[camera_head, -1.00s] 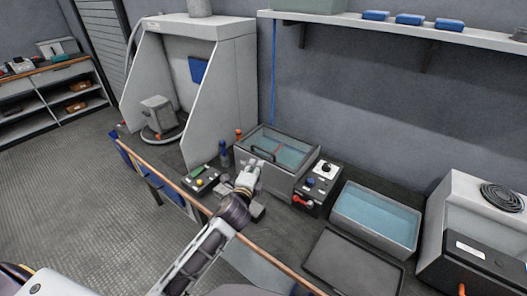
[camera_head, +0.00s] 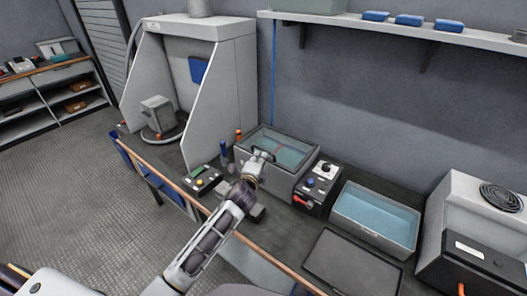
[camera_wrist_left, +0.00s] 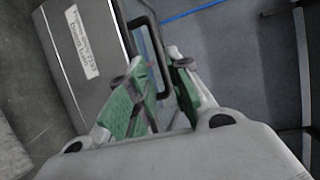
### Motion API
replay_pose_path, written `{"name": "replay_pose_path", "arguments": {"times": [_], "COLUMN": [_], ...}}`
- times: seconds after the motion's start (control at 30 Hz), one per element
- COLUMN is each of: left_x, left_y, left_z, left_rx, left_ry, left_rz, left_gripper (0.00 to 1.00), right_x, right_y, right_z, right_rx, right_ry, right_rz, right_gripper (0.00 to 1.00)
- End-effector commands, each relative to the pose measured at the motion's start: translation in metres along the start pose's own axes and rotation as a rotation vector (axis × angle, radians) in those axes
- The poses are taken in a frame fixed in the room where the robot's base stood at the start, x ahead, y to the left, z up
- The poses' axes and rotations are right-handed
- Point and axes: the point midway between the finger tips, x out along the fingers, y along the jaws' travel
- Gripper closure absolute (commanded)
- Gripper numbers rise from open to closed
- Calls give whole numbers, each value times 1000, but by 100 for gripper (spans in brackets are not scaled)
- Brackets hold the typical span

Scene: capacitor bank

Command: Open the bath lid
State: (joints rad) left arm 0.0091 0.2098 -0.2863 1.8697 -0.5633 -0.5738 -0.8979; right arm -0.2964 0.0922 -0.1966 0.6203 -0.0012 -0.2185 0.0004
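The bath is a grey tank (camera_head: 262,168) on the bench, with a clear, dark-framed lid (camera_head: 290,151) lying flat over it. Blue-green liquid shows through the lid. A dark bar handle is on the lid's front side; it also shows in the left wrist view (camera_wrist_left: 148,22). My left gripper (camera_head: 261,158) is at this handle, over the tank's front edge. In the left wrist view its green-padded fingers (camera_wrist_left: 158,63) stand apart, with the handle bar running between them. Contact with the pads is unclear. My right gripper is out of view.
A control box (camera_head: 318,187) with knobs and a red lever stands right of the bath. An open blue-green tray (camera_head: 375,217) is farther right. A button box (camera_head: 202,180) and a blue bottle (camera_head: 224,151) are to the left. A shelf (camera_head: 400,27) hangs above.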

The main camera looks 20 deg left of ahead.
Motion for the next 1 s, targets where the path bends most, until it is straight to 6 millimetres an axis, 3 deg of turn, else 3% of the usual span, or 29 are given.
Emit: {"name": "replay_pose_path", "arguments": {"times": [0.6, 1.0], "left_x": [56, 73], "left_y": [-1, 0], "left_z": [0, 0], "left_rx": [-1, 0], "left_ry": [0, 1], "left_rz": [-1, 0], "left_gripper": [80, 80], "right_x": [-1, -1], "right_y": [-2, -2], "right_z": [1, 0], "right_rx": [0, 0], "right_ry": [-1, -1], "right_rz": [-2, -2], "right_gripper": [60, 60]}}
